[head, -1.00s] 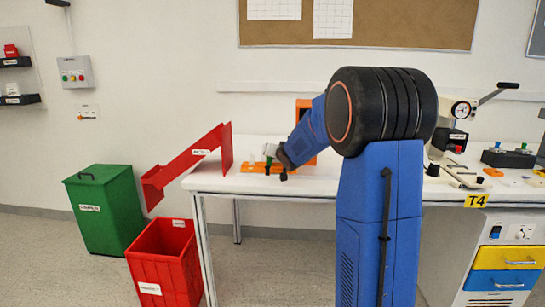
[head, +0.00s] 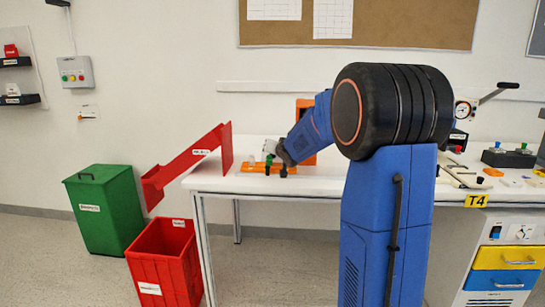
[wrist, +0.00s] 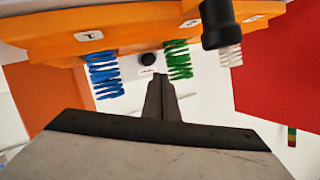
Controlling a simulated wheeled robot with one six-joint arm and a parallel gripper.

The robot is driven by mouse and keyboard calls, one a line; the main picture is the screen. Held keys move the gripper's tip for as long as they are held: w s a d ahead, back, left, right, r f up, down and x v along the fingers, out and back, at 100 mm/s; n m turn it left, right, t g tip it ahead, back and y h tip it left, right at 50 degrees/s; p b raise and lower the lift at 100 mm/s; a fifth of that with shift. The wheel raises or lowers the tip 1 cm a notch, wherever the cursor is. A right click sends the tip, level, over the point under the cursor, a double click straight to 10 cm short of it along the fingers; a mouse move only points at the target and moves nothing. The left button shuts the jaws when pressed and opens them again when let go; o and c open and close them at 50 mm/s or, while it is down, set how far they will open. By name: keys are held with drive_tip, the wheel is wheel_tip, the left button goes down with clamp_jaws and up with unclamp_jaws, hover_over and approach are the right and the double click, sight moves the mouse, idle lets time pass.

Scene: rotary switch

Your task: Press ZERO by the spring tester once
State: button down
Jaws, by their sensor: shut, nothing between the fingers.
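The spring tester is an orange fixture (wrist: 60,45) across the top of the wrist view, and its orange base (head: 255,168) lies on the table in the head view. It carries a blue spring (wrist: 104,75), a green spring (wrist: 178,60) and a white spring (wrist: 230,55) under a black plunger (wrist: 222,25). A small round black button (wrist: 149,60) sits between the blue and green springs; the label beside it is too small to read. My gripper (wrist: 161,80) is shut and empty, its tips just right of and below the button in the picture. Contact cannot be told.
A red chute (head: 190,160) stands at the table's left end, above a red bin (head: 165,260). A green bin (head: 103,212) stands farther left. A gauge press (head: 465,110) and small parts occupy the table's right side. A red surface (wrist: 280,75) is right of the springs.

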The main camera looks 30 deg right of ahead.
drive_tip(key=shift+s+a+r, duration=0.35)
drive_tip(key=shift+s+r, duration=0.2)
drive_tip(key=shift+r, duration=0.2)
drive_tip(key=shift+s+a+r, duration=0.3)
drive_tip(key=shift+s+r, duration=0.25)
drive_tip(key=shift+r, duration=0.2)
drive_tip(key=shift+s+a, duration=0.1)
drive_tip(key=s+a+f+n+g+y, duration=0.1)
drive_tip(key=s+a+f, duration=0.4)
drive_tip(key=s, duration=1.1)
drive_tip(key=s+a+f+n+g+y, duration=0.1)
drive_tip(key=s+a+f+n+g, duration=0.2)
drive_tip(key=s+a, duration=0.6)
drive_tip(key=s+a+f+n+g+y, duration=0.1)
drive_tip(key=s+a+f+g, duration=0.4)
drive_tip(key=s, duration=2)
wheel_tip(320, 180, down, 2)
drive_tip(key=shift+s+a+f+n, duration=0.1)
drive_tip(key=shift+s+a+n, duration=0.15)
drive_tip(key=shift+a+n, duration=0.75)
